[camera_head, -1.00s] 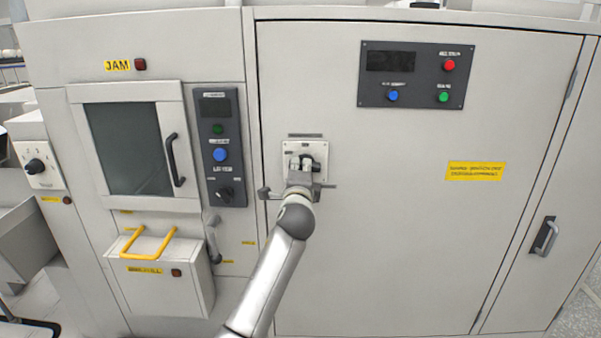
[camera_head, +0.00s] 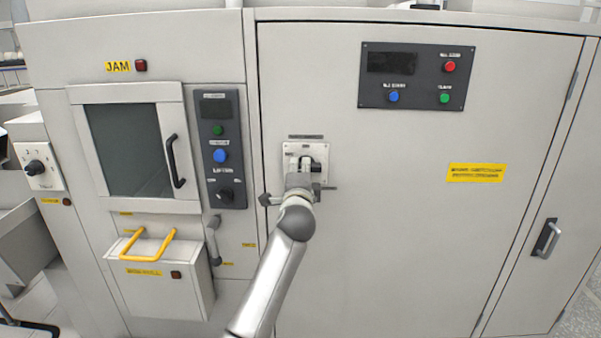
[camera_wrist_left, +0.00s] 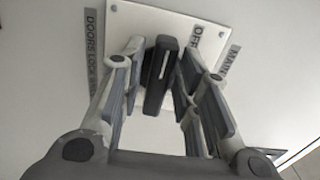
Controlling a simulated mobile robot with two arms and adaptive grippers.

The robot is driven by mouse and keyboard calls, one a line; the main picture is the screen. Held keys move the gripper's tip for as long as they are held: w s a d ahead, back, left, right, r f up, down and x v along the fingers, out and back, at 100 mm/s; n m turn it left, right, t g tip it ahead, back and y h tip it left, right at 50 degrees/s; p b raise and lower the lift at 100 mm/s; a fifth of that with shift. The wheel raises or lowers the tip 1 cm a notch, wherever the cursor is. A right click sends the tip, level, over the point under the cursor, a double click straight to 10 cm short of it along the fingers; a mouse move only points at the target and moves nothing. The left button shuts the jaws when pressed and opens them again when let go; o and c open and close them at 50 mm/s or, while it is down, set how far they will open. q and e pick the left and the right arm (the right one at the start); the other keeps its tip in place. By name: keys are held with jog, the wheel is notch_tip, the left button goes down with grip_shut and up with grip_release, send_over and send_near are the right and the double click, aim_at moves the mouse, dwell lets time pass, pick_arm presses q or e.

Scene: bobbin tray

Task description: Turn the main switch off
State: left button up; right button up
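The main switch has a black handle (camera_wrist_left: 160,70) with a white line on a white plate (camera_wrist_left: 140,20). In the wrist view the handle lies lengthwise near the OFF label (camera_wrist_left: 195,38). In the head view the plate (camera_head: 290,151) is on the large cabinet door, and the handle's dark end (camera_head: 317,165) shows beside my finger. My right gripper is out of view.
Left of the switch is a dark button panel (camera_head: 220,175) with a rotary knob, and a windowed door (camera_head: 130,150). Below it is a box (camera_head: 160,285) with a yellow handle. A button panel (camera_head: 417,95) is at upper right.

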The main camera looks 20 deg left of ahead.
pick_arm(q)
jog(key=shift+o, duration=0.3)
jog(key=v, duration=1.2)
dwell(0.3)
